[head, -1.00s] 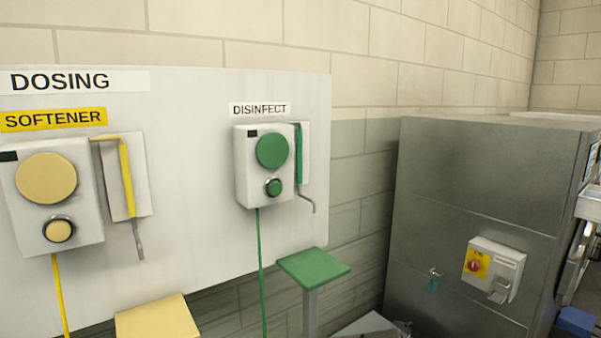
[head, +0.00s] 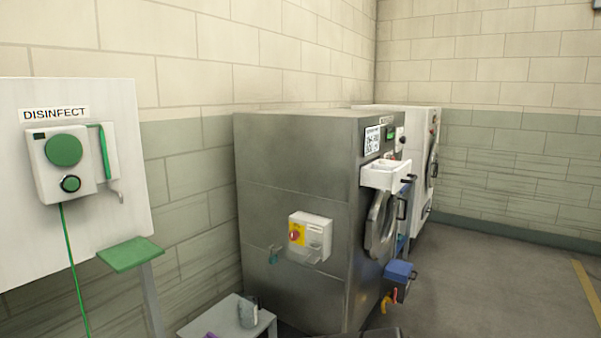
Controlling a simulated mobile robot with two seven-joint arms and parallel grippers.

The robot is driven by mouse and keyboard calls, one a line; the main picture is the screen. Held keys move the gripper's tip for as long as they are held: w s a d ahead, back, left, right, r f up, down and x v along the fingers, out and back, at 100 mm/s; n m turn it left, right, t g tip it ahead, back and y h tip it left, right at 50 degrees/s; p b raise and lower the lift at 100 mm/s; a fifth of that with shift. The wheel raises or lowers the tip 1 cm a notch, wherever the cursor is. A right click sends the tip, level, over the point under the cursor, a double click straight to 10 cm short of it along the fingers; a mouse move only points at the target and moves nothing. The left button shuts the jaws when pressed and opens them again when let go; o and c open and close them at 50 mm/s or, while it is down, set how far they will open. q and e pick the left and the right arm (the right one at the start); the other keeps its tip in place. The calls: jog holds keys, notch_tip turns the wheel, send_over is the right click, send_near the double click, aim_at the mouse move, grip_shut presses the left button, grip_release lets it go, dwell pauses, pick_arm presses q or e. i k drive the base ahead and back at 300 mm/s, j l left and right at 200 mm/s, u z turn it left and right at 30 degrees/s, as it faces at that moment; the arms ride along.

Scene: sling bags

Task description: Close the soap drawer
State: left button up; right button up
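A white soap drawer (head: 384,176) sticks out of the front of the steel washing machine (head: 295,175), near its top. It looks pulled open, with a dark handle (head: 408,179) at its outer end. The round door (head: 381,224) of the machine is below the drawer, seen from the side. Neither of my grippers is in view.
A white machine (head: 418,150) stands behind the steel one. A blue box (head: 399,271) juts out low at its front. A small grey table (head: 225,318) stands at the machine's left side. Open floor (head: 485,285) lies to the right.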

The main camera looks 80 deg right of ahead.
aim_at(392, 175)
jog(key=z, duration=3.25)
jog(key=u, duration=0.25)
jog(key=i+l+u, duration=0.4)
jog(key=i, duration=0.2)
jog(key=i+l+u, duration=0.4)
jog(key=i+l, duration=0.15)
jog(key=l, duration=0.15)
